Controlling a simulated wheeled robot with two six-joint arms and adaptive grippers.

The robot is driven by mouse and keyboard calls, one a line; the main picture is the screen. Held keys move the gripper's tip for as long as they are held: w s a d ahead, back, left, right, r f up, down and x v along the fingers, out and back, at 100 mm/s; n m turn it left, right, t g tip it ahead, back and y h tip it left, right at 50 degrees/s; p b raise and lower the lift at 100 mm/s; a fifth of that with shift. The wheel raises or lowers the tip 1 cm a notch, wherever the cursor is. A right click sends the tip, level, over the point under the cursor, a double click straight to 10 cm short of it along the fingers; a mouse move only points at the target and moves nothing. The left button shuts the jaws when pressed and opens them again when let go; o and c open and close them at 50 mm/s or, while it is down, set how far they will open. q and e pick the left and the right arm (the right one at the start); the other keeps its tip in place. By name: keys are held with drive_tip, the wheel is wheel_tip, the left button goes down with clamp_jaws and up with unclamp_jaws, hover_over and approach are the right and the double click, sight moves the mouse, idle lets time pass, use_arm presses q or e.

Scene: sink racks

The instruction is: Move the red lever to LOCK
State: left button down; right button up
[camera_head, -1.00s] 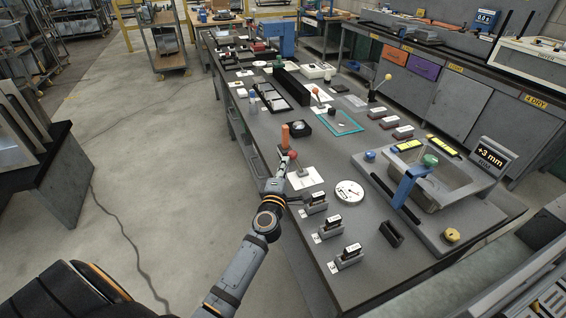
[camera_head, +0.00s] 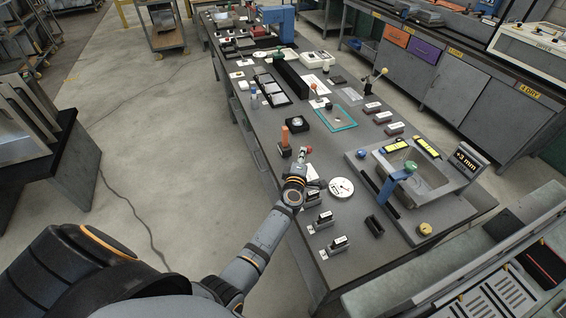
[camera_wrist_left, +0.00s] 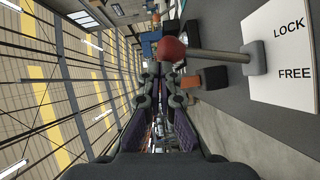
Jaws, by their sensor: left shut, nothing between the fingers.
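The red lever has a red ball knob (camera_wrist_left: 172,49) on a grey rod. In the left wrist view the rod sticks out toward the left, near the LOCK side. In the head view the red knob (camera_head: 309,150) shows just right of my left gripper (camera_head: 302,154). That gripper (camera_wrist_left: 160,78) is shut and empty, close beside the knob; I cannot tell whether it touches. My gripper partly hides the plate in the head view. My right gripper is out of view.
An orange-handled post (camera_head: 285,137) stands just left of my gripper. A round white dial (camera_head: 341,188) lies to the right. Several small grey blocks with labels (camera_head: 325,218) stand nearer on the bench. A sink (camera_head: 420,178) is farther right.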

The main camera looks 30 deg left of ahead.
use_arm(q)
drive_tip(key=shift+w+d, duration=0.7)
drive_tip(key=shift+w, duration=0.1)
